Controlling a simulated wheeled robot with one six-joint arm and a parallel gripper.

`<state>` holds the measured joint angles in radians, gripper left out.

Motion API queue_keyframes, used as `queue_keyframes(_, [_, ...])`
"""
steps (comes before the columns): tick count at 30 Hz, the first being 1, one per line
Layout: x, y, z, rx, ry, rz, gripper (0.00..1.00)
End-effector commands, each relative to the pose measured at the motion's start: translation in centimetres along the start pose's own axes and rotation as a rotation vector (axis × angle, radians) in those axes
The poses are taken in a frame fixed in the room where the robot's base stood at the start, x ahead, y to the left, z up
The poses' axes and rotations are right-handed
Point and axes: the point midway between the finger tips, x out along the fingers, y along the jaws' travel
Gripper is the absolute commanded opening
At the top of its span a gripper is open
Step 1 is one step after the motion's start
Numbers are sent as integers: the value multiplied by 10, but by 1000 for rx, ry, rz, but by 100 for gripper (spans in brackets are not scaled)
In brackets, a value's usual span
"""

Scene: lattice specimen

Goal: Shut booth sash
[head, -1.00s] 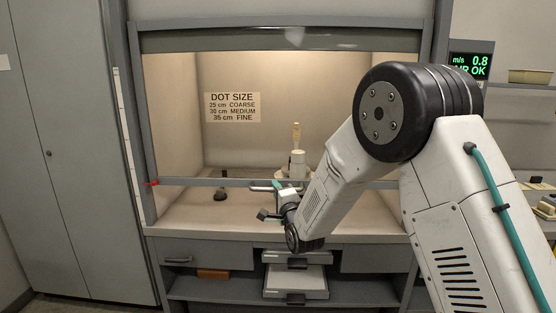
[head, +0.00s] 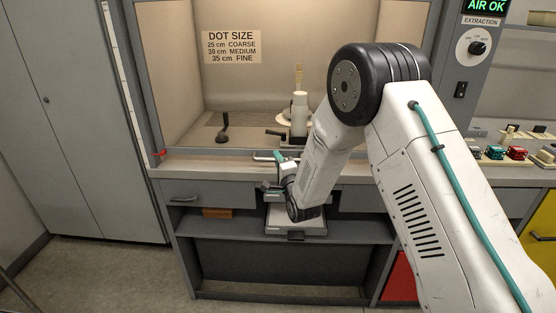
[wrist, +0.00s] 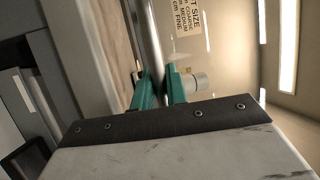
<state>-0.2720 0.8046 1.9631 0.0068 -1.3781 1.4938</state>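The booth sash is a glass pane with a grey bottom rail (head: 225,153) that spans the booth opening low down, just above the worktop's front edge (head: 190,172). I cannot tell whether the rail touches the worktop. A red pointer (head: 158,153) sits at the rail's left end, beside a pale scale strip. A metal bar handle (head: 262,156) is on the rail, and it also shows in the wrist view (wrist: 152,45). My gripper (wrist: 160,85) has its teal fingers on both sides of this bar, closed on it. In the head view my gripper (head: 281,158) is partly hidden by my wrist.
Below are a drawer (head: 193,194), a grey pull-out tray (head: 290,224) and a shelf. A control panel reads AIR OK (head: 487,6).

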Motion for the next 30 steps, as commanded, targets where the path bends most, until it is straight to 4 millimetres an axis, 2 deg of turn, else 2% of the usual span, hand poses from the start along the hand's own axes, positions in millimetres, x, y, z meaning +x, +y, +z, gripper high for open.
queue_keyframes(1, [0,0,1,0,-3,-1,26])
queue_keyframes(2, [0,0,1,0,-3,-1,34])
queue_keyframes(3, [0,0,1,0,-2,-1,36])
queue_keyframes(13, [-5,0,-1,0,0,0,36])
queue_keyframes(24, [-63,0,0,0,-1,1,36])
queue_keyframes(30, [-77,0,1,0,-2,-1,36])
